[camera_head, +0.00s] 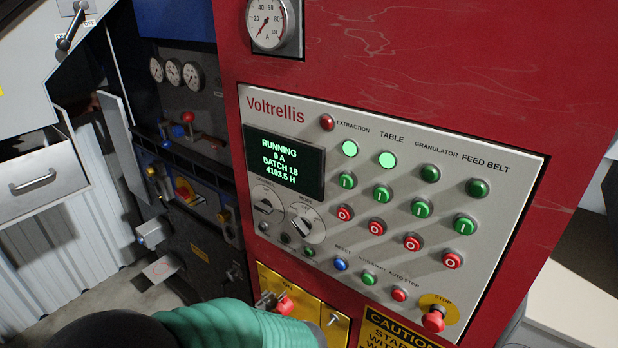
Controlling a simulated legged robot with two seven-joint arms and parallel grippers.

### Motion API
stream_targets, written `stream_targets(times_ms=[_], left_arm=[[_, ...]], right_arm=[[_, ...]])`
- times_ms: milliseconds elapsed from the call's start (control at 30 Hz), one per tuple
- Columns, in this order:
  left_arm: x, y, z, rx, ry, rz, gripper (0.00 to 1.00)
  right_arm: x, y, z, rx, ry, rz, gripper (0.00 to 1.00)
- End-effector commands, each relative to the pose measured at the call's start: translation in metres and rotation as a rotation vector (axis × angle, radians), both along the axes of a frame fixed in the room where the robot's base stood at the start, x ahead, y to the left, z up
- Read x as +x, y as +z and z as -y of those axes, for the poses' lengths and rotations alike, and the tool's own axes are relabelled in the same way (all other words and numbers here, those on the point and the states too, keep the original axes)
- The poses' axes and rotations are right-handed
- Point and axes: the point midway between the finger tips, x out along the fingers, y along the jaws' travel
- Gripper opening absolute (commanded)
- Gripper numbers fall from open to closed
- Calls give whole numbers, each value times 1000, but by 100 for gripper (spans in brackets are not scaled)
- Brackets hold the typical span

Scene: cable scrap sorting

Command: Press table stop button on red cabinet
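The red cabinet (400,60) carries a tilted light-grey control panel (330,110) marked Voltrellis. The table stop button (377,226) is red with a white ring mark, second from the left in the row of red stop buttons. It sits below the green table start button (382,194) and the lit table lamp (387,160). Nothing touches or covers it. Neither gripper shows; only a green ribbed sleeve with a black part, which looks like my own arm, crosses the bottom edge.
The display (283,163) reads RUNNING, 0 A. The extraction lamp (350,148) is lit; the granulator and feed belt lamps are dark. Neighbouring stop buttons for extraction (345,213) and granulator (412,242) are close. A red mushroom stop (433,319) protrudes at the lower right. Space before the panel is clear.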

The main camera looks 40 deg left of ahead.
Motion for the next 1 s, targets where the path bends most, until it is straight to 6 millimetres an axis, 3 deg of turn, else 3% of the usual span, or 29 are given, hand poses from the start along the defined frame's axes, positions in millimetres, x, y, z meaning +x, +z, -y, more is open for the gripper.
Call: stream_targets(times_ms=[267,567,1000], left_arm=[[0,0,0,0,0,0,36],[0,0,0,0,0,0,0],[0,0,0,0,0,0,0]], right_arm=[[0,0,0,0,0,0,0],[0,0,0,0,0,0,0],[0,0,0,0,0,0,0]])
